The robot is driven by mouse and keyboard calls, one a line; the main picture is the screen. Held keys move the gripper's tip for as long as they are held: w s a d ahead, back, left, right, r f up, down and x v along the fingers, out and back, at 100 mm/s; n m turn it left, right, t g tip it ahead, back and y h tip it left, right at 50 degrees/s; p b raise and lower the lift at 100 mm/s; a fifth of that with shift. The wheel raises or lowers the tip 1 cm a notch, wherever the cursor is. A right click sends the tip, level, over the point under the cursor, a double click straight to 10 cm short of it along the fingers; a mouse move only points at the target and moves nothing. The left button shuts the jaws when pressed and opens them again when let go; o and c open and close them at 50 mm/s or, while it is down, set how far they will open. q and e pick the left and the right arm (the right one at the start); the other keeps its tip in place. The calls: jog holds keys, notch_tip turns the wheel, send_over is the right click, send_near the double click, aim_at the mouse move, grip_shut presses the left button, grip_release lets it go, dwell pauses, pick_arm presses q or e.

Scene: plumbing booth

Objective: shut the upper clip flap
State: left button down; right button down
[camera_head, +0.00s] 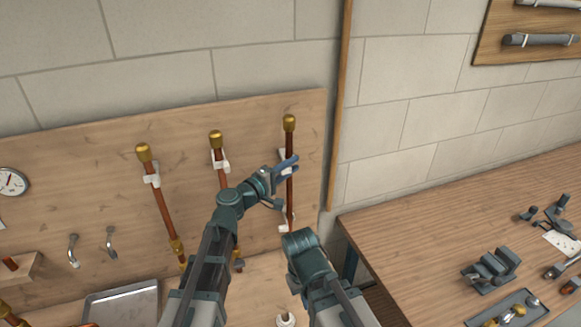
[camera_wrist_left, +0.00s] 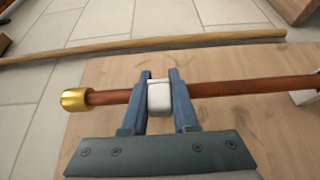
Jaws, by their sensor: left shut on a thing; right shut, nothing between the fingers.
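The copper pipe (camera_head: 289,150) with a brass end cap (camera_head: 289,122) stands upright on the wooden board, rightmost of three pipes. My left gripper (camera_head: 287,165) is at the upper clip, which it mostly hides in the head view. In the left wrist view its blue fingers (camera_wrist_left: 160,95) are closed on both sides of the white upper clip (camera_wrist_left: 159,98), whose white face lies across the pipe (camera_wrist_left: 225,90). Any gap behind that face is hidden. The lower clip (camera_head: 286,223) is further down the pipe. My right gripper (camera_head: 305,247) is low, apart from the pipe; its fingertips are hidden.
Two more capped pipes (camera_head: 162,205) (camera_head: 220,168) stand left on the board (camera_head: 90,150). A wooden strip (camera_head: 340,110) edges the wall to the right. A workbench (camera_head: 400,230) with a vise (camera_head: 490,268) and tools stands at the right. A metal tray (camera_head: 120,303) is at lower left.

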pick_arm(q)
jog(key=c, duration=0.7)
grip_release()
jog(key=shift+s+a, duration=0.1)
jog(key=v, duration=1.3)
jog(key=shift+s+a, duration=0.25)
